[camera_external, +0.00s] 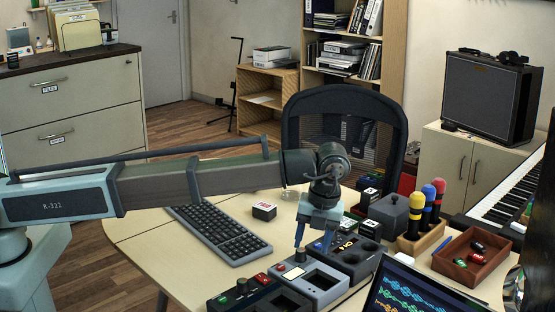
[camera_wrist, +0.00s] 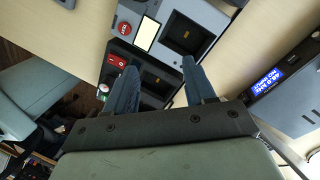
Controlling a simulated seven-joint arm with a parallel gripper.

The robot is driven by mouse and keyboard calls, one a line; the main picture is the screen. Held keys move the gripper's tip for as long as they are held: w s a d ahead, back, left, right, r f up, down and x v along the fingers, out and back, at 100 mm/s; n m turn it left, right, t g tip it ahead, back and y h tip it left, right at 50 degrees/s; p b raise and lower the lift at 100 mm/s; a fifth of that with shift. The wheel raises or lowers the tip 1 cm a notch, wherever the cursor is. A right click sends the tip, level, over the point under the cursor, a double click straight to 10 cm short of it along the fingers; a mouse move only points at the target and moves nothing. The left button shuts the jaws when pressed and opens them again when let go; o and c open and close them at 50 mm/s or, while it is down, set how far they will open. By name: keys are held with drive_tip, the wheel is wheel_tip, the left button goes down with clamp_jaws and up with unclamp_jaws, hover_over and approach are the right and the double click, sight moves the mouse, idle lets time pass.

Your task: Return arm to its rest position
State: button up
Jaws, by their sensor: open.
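My gripper (camera_external: 313,244) is open, with its blue fingers pointing down above the grey and black desktop devices. In the wrist view, the two blue fingers (camera_wrist: 160,88) are spread apart with nothing between them. Beyond and below them is a grey device (camera_wrist: 205,22) with a red button, a pale label and a dark square recess. A darker device (camera_wrist: 122,50) with a red switch lies beside it, partly hidden by a finger. My arm reaches from the left across the desk, nearly level. I cannot tell the exact height of the fingertips above the devices.
A keyboard (camera_external: 219,232) lies left on the desk. A small white-topped box (camera_external: 264,211) is behind it. Colored microphones (camera_external: 429,208) stand in a wooden holder at right, near a brown tray (camera_external: 463,271). An open laptop (camera_external: 415,290) is in front. A black chair (camera_external: 345,115) stands behind.

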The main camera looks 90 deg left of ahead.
drive_tip(key=s+d+f+m, duration=0.1)
drive_tip(key=s+d, duration=0.3)
drive_tip(key=d, duration=0.1)
drive_tip(key=s+d+f+m+g+y, duration=0.1)
drive_tip(key=s+d+f+m, duration=0.1)
drive_tip(key=d, duration=0.3)
drive_tip(key=s+d+f+m+y, duration=0.1)
drive_tip(key=s+d+f+m, duration=0.1)
drive_tip(key=s+d, duration=0.3)
drive_tip(key=shift+s+f, duration=0.15)
drive_tip(key=shift+s, duration=0.2)
drive_tip(key=s+d+f+m+y, duration=0.2)
drive_tip(key=s+d+f+m, duration=0.15)
drive_tip(key=s+d, duration=0.4)
drive_tip(key=s+a+f+n+g+h, duration=0.1)
drive_tip(key=s+a+f+n, duration=0.4)
drive_tip(key=s+f+n, duration=0.4)
drive_tip(key=s+a+f+n+g+h, duration=0.1)
drive_tip(key=s+a+f+n, duration=0.5)
drive_tip(key=s+f, duration=0.9)
drive_tip(key=s+a+f+n+g+h, duration=0.2)
drive_tip(key=s+a+f+n, duration=0.3)
drive_tip(key=s+f+n, duration=0.8)
drive_tip(key=shift+a+f+h, duration=0.4)
drive_tip(key=shift+f+h, duration=0.2)
drive_tip(key=shift+f, duration=0.1)
